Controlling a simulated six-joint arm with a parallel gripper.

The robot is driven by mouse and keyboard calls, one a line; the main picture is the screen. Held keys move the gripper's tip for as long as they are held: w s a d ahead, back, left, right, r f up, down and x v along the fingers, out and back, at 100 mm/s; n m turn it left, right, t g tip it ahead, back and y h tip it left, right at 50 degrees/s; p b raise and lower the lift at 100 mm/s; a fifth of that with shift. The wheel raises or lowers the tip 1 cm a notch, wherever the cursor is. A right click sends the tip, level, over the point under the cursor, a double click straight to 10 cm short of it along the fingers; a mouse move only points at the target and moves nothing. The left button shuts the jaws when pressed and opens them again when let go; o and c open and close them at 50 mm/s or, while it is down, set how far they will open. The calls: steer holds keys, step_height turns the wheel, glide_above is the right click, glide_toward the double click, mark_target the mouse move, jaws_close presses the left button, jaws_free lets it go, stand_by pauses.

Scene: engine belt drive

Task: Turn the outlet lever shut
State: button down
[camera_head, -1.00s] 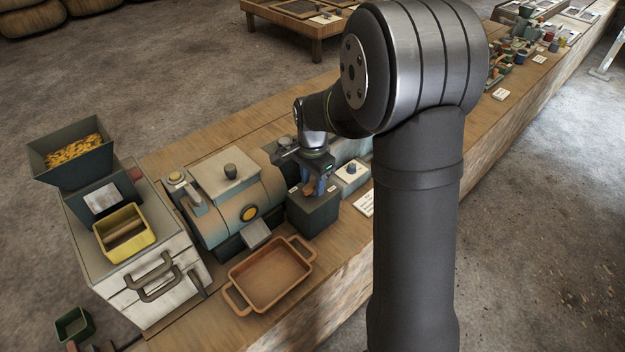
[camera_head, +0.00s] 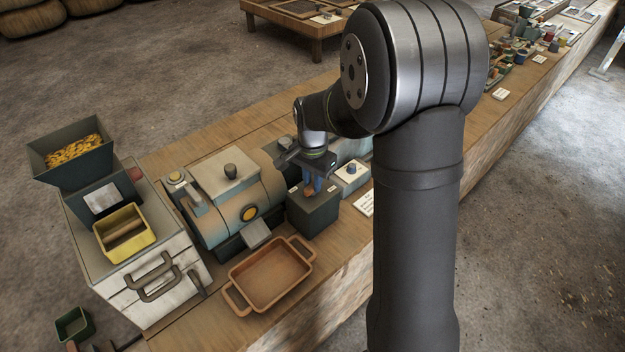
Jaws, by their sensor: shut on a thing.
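My gripper (camera_head: 312,189) points down over the top of a dark box (camera_head: 313,216) near the middle of the bench. Its blue fingers are shut on a small brown piece (camera_head: 309,192) at the box's top. The piece is partly hidden by the fingers, and I cannot tell its full shape or whether it is the outlet lever. Small pale marks show on the box top on either side of it. A drum-shaped machine (camera_head: 232,212) with a lid knob and a round yellow disc stands left of the box. A grey chute (camera_head: 257,234) slopes from its front.
An orange-brown tray (camera_head: 268,277) with two handles lies in front of the machine. A white cabinet (camera_head: 148,290) with a yellow bin (camera_head: 125,232) and a hopper (camera_head: 75,160) stands at the left. A block with a round knob (camera_head: 351,170) is just right of the box.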

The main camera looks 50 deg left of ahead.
steer(key=n, duration=0.4)
steer(key=shift+n, duration=0.3)
steer(key=n, duration=0.3)
steer(key=shift+n, duration=0.4)
steer(key=n, duration=0.3)
steer(key=shift+r+n, duration=0.1)
steer(key=shift+n, duration=1.9)
steer(key=c, duration=1.3)
jaws_free()
